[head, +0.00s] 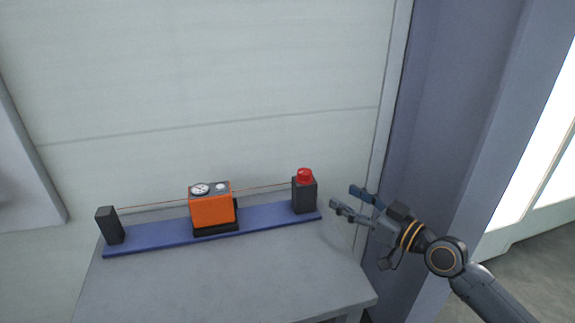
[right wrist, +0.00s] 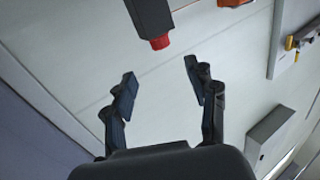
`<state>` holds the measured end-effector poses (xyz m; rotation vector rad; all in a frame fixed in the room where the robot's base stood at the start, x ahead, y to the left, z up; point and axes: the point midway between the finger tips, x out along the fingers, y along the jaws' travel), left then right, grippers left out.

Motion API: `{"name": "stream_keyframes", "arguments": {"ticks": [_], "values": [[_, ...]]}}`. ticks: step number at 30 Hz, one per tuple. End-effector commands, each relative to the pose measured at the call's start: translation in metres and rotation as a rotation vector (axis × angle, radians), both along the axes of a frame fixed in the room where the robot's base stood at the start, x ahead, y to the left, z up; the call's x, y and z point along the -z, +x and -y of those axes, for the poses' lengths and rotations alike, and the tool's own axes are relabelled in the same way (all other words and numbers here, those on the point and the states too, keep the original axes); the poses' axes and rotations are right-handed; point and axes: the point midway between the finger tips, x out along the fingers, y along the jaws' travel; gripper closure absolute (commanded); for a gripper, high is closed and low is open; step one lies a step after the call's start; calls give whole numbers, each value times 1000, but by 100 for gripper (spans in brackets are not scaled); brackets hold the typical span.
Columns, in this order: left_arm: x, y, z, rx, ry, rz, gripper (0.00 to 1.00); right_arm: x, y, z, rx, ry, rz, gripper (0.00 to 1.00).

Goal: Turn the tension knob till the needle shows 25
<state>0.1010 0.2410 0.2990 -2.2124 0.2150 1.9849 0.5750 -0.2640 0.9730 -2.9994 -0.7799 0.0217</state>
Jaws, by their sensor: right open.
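The red tension knob (head: 304,175) sits on top of a dark post (head: 304,196) at the right end of the blue rail. The knob also shows in the right wrist view (right wrist: 160,43), beyond the fingers. An orange gauge box (head: 211,209) stands mid-rail with a round white dial (head: 201,189) on top. The dial is too small for me to read the needle. My right gripper (head: 352,199) is open and empty, to the right of the knob and apart from it. My left gripper is not in view.
The blue rail (head: 160,236) lies along the back of a grey table (head: 230,277). A dark post (head: 110,226) stands at its left end, and a thin wire runs between the posts. The table's front is clear. A pale wall stands behind.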

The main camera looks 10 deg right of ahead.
Motion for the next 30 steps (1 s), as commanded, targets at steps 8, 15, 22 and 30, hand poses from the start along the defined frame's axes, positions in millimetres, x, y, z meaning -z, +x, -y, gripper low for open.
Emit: {"name": "stream_keyframes", "arguments": {"ticks": [8,15,22,30], "values": [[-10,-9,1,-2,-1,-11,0,-4,18,-9,2,6,1,43],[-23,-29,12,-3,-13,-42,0,-4,63,-34,2,5,1,43],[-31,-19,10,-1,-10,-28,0,-2,100,-56,0,3,-1,43],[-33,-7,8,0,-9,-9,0,1,120,-67,1,0,-1,43]]}}
